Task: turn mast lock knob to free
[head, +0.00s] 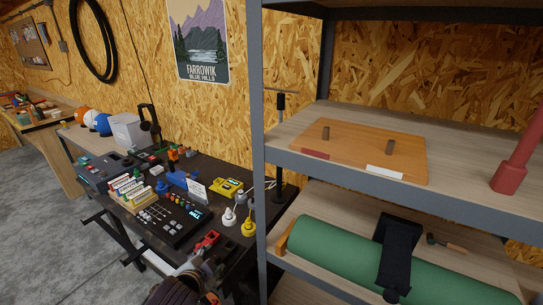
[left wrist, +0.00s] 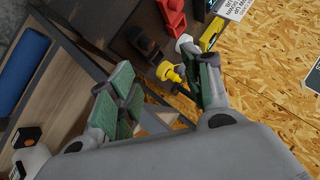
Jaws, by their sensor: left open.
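A dark upright post (head: 281,150) with a black block and a thin crossbar at its top stands at the bench's right end, beside the shelf frame. I cannot make out a mast lock knob or its setting for certain. A yellow knob-like piece (head: 249,228) stands near the bench's right end, next to a white one (head: 229,216). In the left wrist view the yellow piece (left wrist: 170,72) shows between the fingers, closer to the right-hand one. My left gripper (left wrist: 161,84) is open and empty, with green pads. I cannot tell whether it touches anything. My right gripper is not in view.
The dark bench holds a black control panel (head: 168,220), a yellow box (head: 229,187), a blue vise-like piece (head: 180,180) and a red piece (head: 207,242). A metal shelf unit (head: 258,120) stands close at right, with a wooden board (head: 360,150) and a green roll (head: 340,252).

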